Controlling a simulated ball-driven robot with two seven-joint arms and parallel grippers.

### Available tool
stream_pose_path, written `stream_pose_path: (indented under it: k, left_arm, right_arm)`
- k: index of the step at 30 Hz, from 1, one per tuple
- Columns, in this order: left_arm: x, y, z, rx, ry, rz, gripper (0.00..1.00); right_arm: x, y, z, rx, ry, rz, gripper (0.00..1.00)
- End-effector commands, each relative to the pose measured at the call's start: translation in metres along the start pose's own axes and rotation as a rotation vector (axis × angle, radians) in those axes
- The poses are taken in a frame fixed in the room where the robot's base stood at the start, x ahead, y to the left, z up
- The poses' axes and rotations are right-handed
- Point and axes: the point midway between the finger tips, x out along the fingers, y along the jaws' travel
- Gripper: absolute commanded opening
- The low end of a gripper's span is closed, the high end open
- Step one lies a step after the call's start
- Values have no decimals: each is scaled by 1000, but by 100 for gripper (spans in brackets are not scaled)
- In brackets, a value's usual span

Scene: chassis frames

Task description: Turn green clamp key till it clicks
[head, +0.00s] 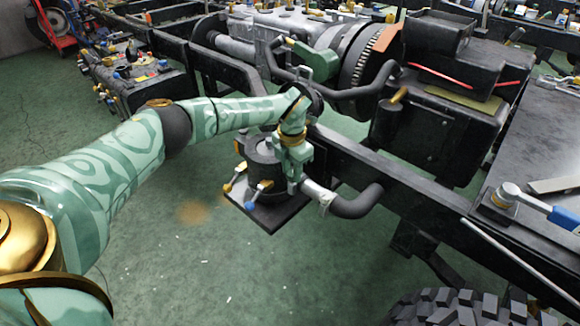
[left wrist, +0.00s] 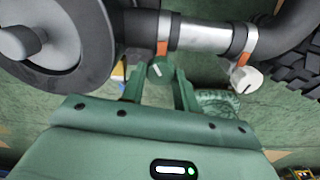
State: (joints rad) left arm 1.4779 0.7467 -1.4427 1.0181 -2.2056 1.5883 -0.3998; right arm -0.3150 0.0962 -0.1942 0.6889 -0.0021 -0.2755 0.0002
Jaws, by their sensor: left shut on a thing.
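The green clamp key (left wrist: 158,70) sits under an orange clamp band on a silver pipe (left wrist: 203,36) in the left wrist view. My left gripper (left wrist: 160,86) has one finger on each side of the key and is shut on it. In the head view my left gripper (head: 294,183) reaches down to the near end of the silver pipe (head: 317,193), and the green key is hidden there. A second clamp with a white key (left wrist: 246,79) is farther right on the pipe, by the black hose. My right gripper is not in view.
A black round canister (head: 262,152) on a plate with blue and yellow valve handles stands close beside my gripper. A black frame rail (head: 400,180) runs behind it. A blue-handled tool (head: 540,207) lies at right. A tyre (head: 450,308) is at the bottom right. Green floor at left is free.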

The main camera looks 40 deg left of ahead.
Motion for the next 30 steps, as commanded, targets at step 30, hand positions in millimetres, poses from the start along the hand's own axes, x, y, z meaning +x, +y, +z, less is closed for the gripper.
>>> stream_pose_path:
  k: [30]
  left_arm:
    - [0, 1, 0, 212, -1, 1, 41]
  right_arm:
    - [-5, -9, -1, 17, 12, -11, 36]
